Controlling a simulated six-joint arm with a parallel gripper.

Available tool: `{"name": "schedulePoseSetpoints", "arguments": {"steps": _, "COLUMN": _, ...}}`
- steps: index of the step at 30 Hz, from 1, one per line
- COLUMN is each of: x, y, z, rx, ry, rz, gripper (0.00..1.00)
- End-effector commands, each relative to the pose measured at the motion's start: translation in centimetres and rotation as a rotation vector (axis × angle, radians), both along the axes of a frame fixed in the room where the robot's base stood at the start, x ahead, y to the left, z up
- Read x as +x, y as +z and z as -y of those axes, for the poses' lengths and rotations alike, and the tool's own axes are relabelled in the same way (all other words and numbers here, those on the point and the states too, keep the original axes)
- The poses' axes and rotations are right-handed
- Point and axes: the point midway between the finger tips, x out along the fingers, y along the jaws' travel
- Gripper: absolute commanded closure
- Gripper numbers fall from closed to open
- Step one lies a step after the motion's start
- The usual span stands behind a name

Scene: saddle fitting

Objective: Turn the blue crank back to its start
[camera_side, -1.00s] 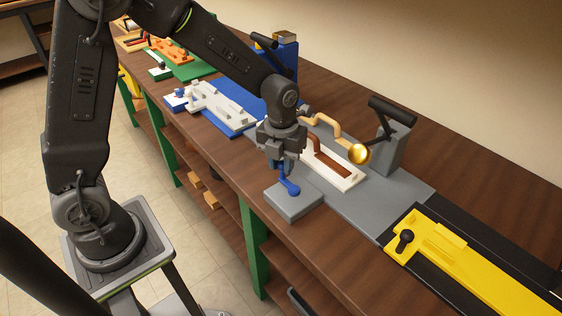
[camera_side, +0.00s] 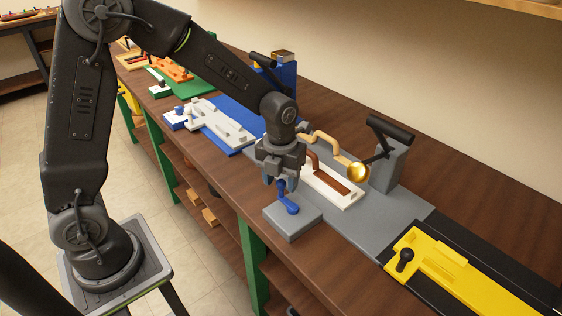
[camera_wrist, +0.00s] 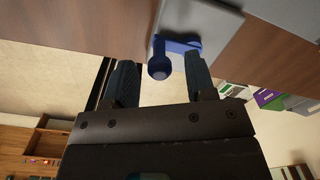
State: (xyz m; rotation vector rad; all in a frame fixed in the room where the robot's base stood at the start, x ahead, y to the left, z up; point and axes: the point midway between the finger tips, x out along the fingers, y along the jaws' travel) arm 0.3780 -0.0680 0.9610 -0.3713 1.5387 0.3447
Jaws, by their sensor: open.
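The blue crank (camera_side: 289,203) stands on a grey block (camera_side: 291,222) at the front edge of the bench in the side view. Its arm lies low on the block and its handle rises toward my gripper (camera_side: 281,183). My gripper points down right over the handle. In the wrist view the crank's round knob (camera_wrist: 159,68) sits between the two open fingers of my gripper (camera_wrist: 161,75), nearer the left one. A gap shows between the knob and the right finger.
A yellow fixture (camera_side: 440,270) lies at front right. A white fixture (camera_side: 222,125) lies at left.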

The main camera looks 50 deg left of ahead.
Motion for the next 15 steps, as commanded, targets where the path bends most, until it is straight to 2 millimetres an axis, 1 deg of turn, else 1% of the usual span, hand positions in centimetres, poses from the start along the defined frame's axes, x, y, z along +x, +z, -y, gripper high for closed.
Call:
{"name": "schedulePoseSetpoints", "arguments": {"steps": 5, "x": 0.1, "y": 2.9, "z": -0.1, "rx": -0.001, "ry": 0.0, "rz": 0.008, "gripper": 0.49}}
{"name": "schedulePoseSetpoints", "arguments": {"steps": 12, "x": 0.0, "y": 8.4, "z": -0.1, "rx": 0.0, "ry": 0.0, "rz": 0.009, "gripper": 0.49}}
{"name": "schedulePoseSetpoints", "arguments": {"steps": 15, "x": 0.0, "y": 10.3, "z": -0.2, "rx": 0.0, "ry": 0.0, "rz": 0.008, "gripper": 0.49}}
